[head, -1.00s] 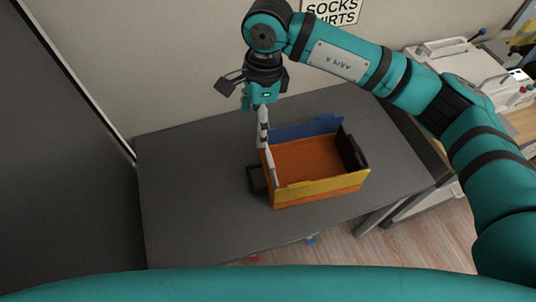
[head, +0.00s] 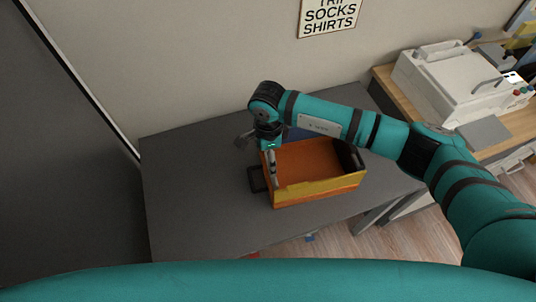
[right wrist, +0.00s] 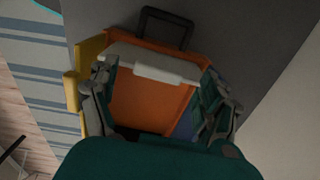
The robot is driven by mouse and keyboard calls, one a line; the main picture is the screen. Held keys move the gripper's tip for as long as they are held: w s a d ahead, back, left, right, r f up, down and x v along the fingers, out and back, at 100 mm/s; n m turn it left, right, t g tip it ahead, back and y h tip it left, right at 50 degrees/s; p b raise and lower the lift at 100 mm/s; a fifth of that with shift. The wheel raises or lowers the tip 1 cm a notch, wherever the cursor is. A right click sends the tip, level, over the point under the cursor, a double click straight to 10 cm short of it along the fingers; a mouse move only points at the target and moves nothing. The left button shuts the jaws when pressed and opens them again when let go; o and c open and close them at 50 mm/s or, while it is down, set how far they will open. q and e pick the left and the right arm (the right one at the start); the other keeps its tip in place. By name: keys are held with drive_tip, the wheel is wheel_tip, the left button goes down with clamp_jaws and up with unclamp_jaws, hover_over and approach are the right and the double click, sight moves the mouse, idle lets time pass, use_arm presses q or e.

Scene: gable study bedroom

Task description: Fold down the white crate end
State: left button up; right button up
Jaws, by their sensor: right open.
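The crate has an orange floor (head: 308,160), a yellow long side (head: 320,188), a blue long side (head: 300,133) and a black end (head: 350,157) at the right. Its white end (head: 273,171) is at the left, seen nearly edge-on and looking upright. In the right wrist view the white end (right wrist: 165,73) crosses the orange floor between the fingers. My right gripper (head: 270,156) is low over that end, and in the right wrist view the gripper (right wrist: 160,98) is open. Finger contact is unclear. My left gripper is out of view.
The crate stands on a dark grey table (head: 195,195), clear at the left. A black handle-like frame (head: 257,179) lies beside the white end. A wall is behind. A white machine (head: 450,80) stands on a wooden bench at the right.

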drive_tip(key=shift+f, duration=0.8)
clamp_jaws()
